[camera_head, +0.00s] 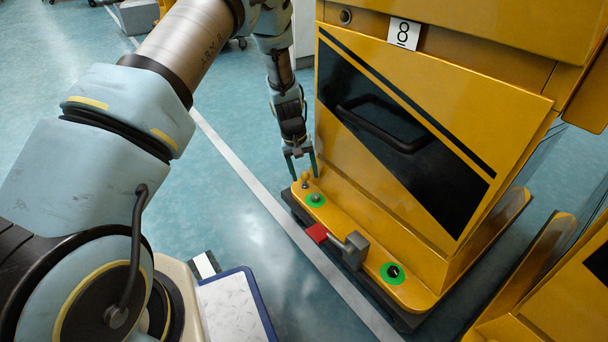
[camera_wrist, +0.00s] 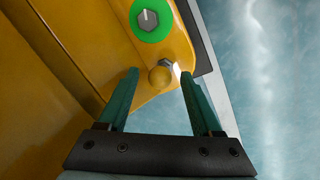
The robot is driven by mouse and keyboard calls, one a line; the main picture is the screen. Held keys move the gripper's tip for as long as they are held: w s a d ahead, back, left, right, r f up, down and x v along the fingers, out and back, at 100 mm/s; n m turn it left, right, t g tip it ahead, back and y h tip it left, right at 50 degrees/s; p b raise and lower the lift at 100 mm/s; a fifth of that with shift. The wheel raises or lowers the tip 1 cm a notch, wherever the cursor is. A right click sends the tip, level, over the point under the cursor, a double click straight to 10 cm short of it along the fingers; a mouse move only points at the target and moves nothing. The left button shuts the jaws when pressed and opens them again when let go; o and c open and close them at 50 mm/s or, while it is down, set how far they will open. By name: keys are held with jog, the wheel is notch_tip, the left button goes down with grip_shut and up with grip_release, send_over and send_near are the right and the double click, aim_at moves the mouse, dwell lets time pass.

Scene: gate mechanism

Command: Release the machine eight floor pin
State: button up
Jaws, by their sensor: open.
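The yellow machine (camera_head: 420,110) carries a white label with an 8 (camera_head: 404,33). A small yellow knob (camera_head: 305,179) on a grey hex collar, apparently the floor pin, stands at the left end of the machine's low yellow base ledge. The knob also shows in the wrist view (camera_wrist: 160,76). My gripper (camera_head: 302,170) is open and points down over that end of the ledge. In the wrist view my gripper's two green fingertips (camera_wrist: 160,73) lie on either side of the knob, with gaps showing on both sides. How far the tips reach down beside it is unclear.
A green disc with a grey hex fitting (camera_head: 316,199) sits beside the knob. Further along the ledge are a red pedal (camera_head: 318,233) with a grey block (camera_head: 354,247) and another green disc (camera_head: 392,273). Another yellow machine (camera_head: 560,290) stands lower right. Open floor lies left of the ledge.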

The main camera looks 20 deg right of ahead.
jog(key=shift+c, duration=0.3)
grip_shut()
dwell(0.3)
dwell(0.8)
